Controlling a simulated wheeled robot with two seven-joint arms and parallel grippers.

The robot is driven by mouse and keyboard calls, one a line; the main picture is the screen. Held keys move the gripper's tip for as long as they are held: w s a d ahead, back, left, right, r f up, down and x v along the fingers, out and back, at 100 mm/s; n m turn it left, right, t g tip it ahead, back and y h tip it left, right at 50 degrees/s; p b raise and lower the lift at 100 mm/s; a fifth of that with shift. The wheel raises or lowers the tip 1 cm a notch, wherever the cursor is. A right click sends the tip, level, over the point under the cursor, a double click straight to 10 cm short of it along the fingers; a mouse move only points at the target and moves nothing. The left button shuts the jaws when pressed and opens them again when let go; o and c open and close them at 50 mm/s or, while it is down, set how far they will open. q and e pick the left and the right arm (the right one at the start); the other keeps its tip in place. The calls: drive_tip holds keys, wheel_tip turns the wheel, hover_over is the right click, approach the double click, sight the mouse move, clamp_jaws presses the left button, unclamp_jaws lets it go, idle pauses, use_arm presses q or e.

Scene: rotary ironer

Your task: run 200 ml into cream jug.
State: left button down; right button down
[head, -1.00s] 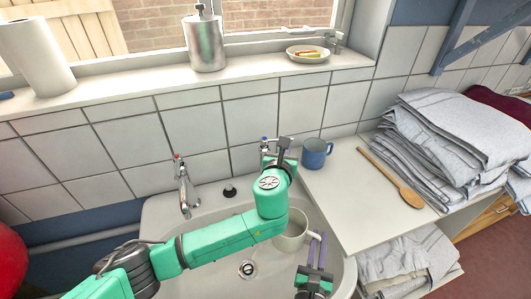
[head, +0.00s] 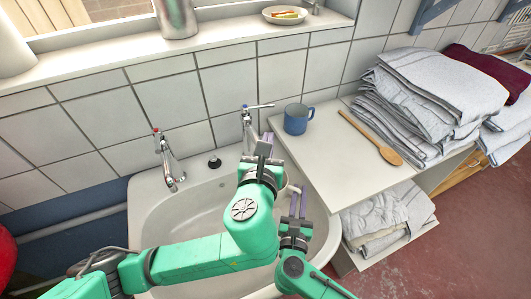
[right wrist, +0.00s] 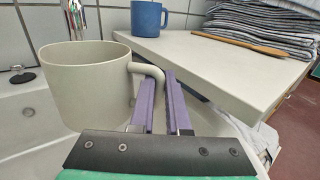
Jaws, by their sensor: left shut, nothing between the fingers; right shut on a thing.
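The cream jug (right wrist: 88,92) is upright in the right wrist view. In the head view only a sliver of it (head: 284,187) shows behind my left arm. My right gripper (right wrist: 160,98) is shut on its handle; its fingers also show in the head view (head: 298,203). The blue-marked tap (head: 247,128) stands at the back of the basin, its lever pointing right. My left gripper (head: 266,145) is shut and empty, just right of and below that lever. The red-marked tap (head: 167,160) is further left. I cannot see any water running or the jug's inside.
The white basin (head: 150,215) lies under both arms. A white counter (head: 335,165) adjoins it on the right, with a blue mug (head: 297,119), a wooden spoon (head: 370,137) and folded cloths (head: 425,95). A tiled wall (head: 100,140) is behind.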

drive_tip(key=w+a, duration=0.2)
drive_tip(key=w, duration=0.3)
drive_tip(key=shift+w+a, duration=0.2)
drive_tip(key=shift+w, duration=0.05)
drive_tip(key=shift+s, duration=0.1)
idle(3.5)
drive_tip(key=s+d, duration=0.3)
drive_tip(key=s, duration=0.4)
drive_tip(key=shift+s+d, duration=0.2)
drive_tip(key=shift+s, duration=0.2)
